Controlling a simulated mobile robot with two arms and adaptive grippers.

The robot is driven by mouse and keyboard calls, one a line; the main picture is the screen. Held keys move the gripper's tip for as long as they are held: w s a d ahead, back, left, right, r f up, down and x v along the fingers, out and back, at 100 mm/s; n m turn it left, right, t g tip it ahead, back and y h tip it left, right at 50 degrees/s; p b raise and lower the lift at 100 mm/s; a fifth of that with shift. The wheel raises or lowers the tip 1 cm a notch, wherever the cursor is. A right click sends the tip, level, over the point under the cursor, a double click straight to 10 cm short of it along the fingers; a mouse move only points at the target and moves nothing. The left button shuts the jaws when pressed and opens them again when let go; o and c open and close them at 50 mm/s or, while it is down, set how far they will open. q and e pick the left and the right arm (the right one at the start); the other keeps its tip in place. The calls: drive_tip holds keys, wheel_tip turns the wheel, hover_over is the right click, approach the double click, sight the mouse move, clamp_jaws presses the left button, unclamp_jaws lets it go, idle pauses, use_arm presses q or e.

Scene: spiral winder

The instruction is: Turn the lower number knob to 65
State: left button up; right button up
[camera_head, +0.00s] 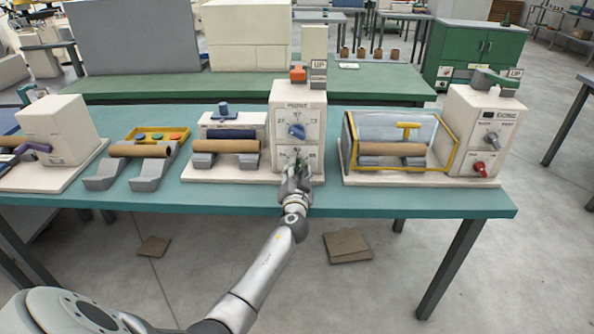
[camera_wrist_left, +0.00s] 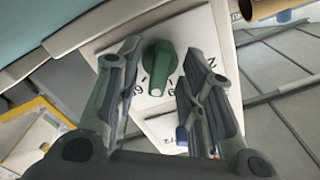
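The lower number knob is green and sits low on the front of the middle machine's white control box (camera_head: 283,104). In the head view the knob (camera_head: 299,163) is mostly hidden behind my left gripper (camera_head: 297,172). In the left wrist view the knob (camera_wrist_left: 158,68) shows with its pointer end toward the camera, on a white dial plate with dark numbers partly covered by the fingers. My left gripper (camera_wrist_left: 157,72) is open, one finger on each side of the knob, with visible gaps. A blue upper knob (camera_head: 297,130) is above it. My right gripper is out of view.
The middle machine carries a brown roll (camera_head: 226,146) left of the control box. To the right stands a yellow-framed machine (camera_head: 450,152) with its own knobs. The teal table's (camera_head: 420,202) front edge lies below my gripper.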

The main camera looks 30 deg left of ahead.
use_arm(q)
drive_tip(key=shift+w+a, duration=0.15)
drive_tip(key=shift+w, duration=0.1)
drive_tip(key=shift+c, duration=0.3)
clamp_jaws()
drive_tip(key=shift+m+b, duration=0.5)
drive_tip(key=shift+m, duration=0.3)
drive_tip(key=m, duration=0.3)
drive_tip(key=shift+m+b, duration=0.3)
drive_tip(key=shift+b, duration=0.05)
drive_tip(key=shift+o, duration=0.3)
unclamp_jaws()
